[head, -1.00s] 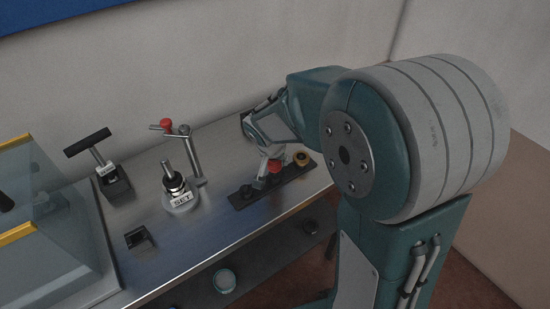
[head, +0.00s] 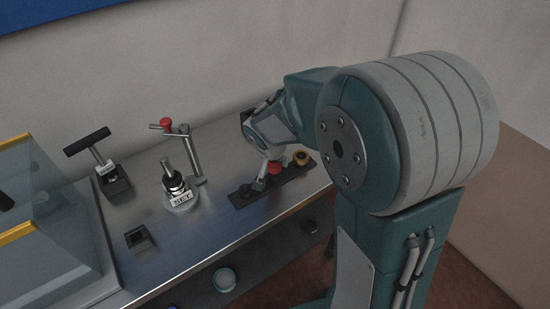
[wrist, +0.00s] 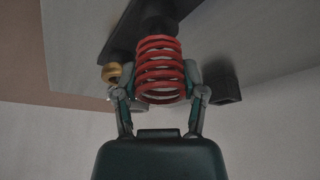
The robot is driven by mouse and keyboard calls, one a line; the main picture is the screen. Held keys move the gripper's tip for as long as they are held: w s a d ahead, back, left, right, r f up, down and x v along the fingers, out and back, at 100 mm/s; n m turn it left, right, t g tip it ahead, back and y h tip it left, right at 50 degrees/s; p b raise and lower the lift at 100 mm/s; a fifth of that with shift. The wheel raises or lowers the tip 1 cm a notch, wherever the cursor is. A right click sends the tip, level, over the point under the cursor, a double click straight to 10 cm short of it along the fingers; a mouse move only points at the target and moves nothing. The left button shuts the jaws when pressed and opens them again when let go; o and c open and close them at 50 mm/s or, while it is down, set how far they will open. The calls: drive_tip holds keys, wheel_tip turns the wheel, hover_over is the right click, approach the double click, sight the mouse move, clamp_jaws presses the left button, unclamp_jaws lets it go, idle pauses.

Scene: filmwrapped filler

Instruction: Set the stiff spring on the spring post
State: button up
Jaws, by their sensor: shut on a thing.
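The red coil spring (wrist: 158,68) is between the two fingers of my gripper (wrist: 161,82) in the wrist view, and the fingers are shut on it. In the head view the red spring (head: 275,168) shows as a small patch at the dark rack (head: 243,199), partly hidden by my gripper (head: 266,172). Whether the spring is clear of the rack cannot be told. An upright metal post (head: 168,172) stands left of the rack on a round base with a "SET" tag. Its top is bare.
A red-knobbed lever (head: 167,123) stands behind the post. A black T-handle (head: 88,142) is further left, and a small dark block (head: 139,239) is in front. A brass ring piece (head: 301,158) sits at the rack's right end. A clear guard (head: 45,220) is far left.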

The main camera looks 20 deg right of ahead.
drive_tip(key=shift+f, duration=0.8)
drive_tip(key=o, duration=1.2)
drive_tip(key=v, duration=1.2)
drive_tip(key=s+r+n+y, duration=0.1)
drive_tip(key=s+r+n, duration=0.1)
drive_tip(key=s, duration=0.4)
drive_tip(key=s+d+r+n+t, duration=0.1)
drive_tip(key=s+n, duration=0.1)
drive_tip(key=s, duration=0.3)
drive_tip(key=s+d+r+n+y, duration=0.1)
drive_tip(key=s+r+n, duration=0.1)
drive_tip(key=s, duration=0.4)
drive_tip(key=shift+s+r+t+y, duration=0.3)
drive_tip(key=shift+s+r+t, duration=0.05)
drive_tip(key=shift+t, duration=0.05)
